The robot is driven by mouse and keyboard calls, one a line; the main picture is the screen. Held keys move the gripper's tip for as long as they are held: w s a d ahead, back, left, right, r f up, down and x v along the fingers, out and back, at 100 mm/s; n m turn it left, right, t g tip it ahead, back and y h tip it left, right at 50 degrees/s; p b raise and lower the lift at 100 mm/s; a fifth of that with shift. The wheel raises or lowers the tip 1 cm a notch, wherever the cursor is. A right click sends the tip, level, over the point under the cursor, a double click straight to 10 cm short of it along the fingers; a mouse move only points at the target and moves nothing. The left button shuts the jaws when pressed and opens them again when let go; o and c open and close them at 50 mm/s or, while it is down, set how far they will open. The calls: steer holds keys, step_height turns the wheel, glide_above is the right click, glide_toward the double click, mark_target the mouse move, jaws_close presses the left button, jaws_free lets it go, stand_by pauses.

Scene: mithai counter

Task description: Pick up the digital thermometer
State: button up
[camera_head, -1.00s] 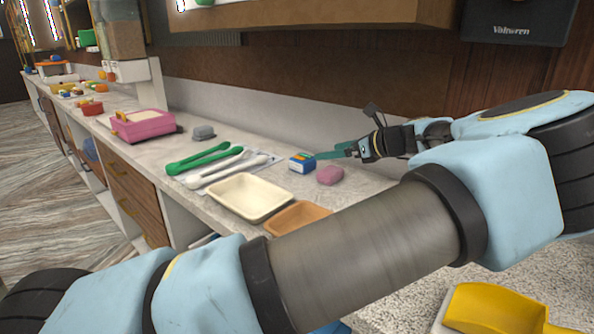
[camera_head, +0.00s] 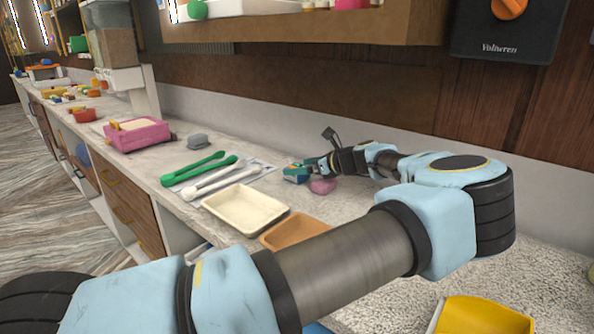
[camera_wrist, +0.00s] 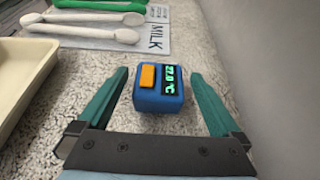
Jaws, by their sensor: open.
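The digital thermometer (camera_wrist: 155,98) is a small blue block with an orange button and a lit display reading about 27.0 °C. In the wrist view it sits on the speckled counter, between and slightly beyond my open teal fingers. My gripper (camera_wrist: 158,100) is open, with a finger on each side of the thermometer and visible gaps on both sides. In the head view the thermometer (camera_head: 292,178) is partly hidden by my gripper (camera_head: 302,169), which is low over the counter.
A pink lump (camera_head: 322,186) lies close beside the gripper. Green tongs (camera_head: 200,169) and white tongs (camera_head: 218,178) lie on a printed sheet. A cream tray (camera_head: 246,208) and an orange-brown tray (camera_head: 293,233) stand nearer. The wall (camera_wrist: 265,60) rises at the right in the wrist view.

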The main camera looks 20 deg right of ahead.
steer(key=shift+w, duration=0.1)
steer(key=shift+c, duration=0.2)
steer(key=c, duration=1.3)
